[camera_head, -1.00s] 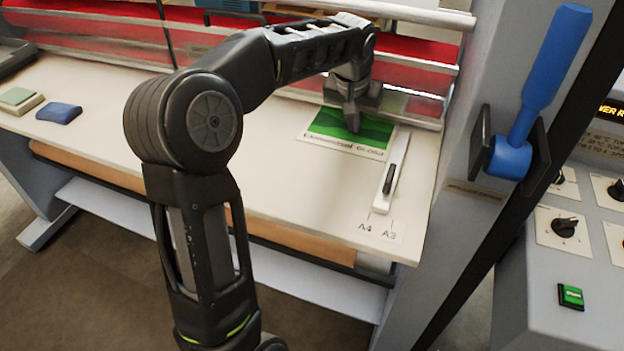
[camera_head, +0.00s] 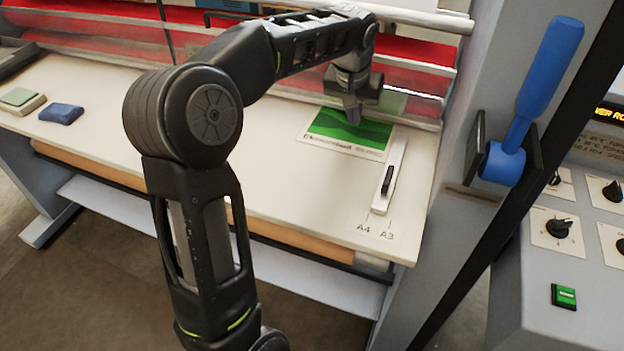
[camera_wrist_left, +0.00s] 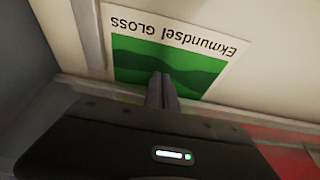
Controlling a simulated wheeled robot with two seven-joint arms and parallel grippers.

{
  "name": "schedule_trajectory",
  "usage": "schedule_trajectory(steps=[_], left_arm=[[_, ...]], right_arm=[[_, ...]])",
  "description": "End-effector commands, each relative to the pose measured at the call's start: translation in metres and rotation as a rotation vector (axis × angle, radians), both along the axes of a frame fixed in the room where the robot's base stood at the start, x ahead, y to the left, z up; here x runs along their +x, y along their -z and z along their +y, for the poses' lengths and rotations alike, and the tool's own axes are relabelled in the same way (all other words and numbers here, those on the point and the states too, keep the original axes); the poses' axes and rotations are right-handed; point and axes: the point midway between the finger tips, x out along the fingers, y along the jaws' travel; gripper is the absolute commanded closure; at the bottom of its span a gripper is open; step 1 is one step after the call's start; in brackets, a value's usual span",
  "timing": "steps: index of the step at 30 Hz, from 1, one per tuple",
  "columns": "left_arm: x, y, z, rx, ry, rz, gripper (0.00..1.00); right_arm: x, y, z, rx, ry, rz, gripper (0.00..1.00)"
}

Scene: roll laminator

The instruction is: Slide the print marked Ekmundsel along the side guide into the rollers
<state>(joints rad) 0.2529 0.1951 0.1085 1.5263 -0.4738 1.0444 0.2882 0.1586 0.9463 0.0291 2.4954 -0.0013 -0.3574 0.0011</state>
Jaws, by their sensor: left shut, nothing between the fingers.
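The Ekmundsel print (camera_head: 346,132), white-bordered with a green picture, lies flat on the pale feed table in front of the rollers (camera_head: 420,88). In the left wrist view the print (camera_wrist_left: 200,72) shows upside down and reads "Ekmundsel GLOSS". The white side guide (camera_head: 393,170), with a dark handle, lies along the print's right side. My left gripper (camera_head: 353,118) is shut and empty, its fingertips over the green area near the roller end. The closed fingertips (camera_wrist_left: 162,80) also show in the left wrist view. Whether they touch the print is unclear. My right gripper is out of view.
A blue lever (camera_head: 540,85) stands on the right post beside a control panel (camera_head: 575,240) with knobs and a green button. A blue pad (camera_head: 60,113) and a green-topped block (camera_head: 20,100) lie on the table's left. A4 and A3 marks are at the front.

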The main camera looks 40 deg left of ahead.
Motion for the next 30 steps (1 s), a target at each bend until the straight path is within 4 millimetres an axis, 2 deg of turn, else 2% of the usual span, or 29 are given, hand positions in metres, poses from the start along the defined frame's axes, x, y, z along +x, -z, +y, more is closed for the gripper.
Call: schedule_trajectory(steps=[6, 12, 30], left_arm=[[0.0, -0.028, 0.0, 0.001, 0.001, -0.002, 1.0], [0.0, -0.045, 0.0, 0.001, 0.001, -0.001, 1.0], [0.0, -0.045, 0.0, 0.0, 0.0, -0.001, 1.0]], right_arm=[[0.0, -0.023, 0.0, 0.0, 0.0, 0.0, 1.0], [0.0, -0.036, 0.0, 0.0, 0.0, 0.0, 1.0], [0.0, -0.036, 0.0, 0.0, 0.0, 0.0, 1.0]])
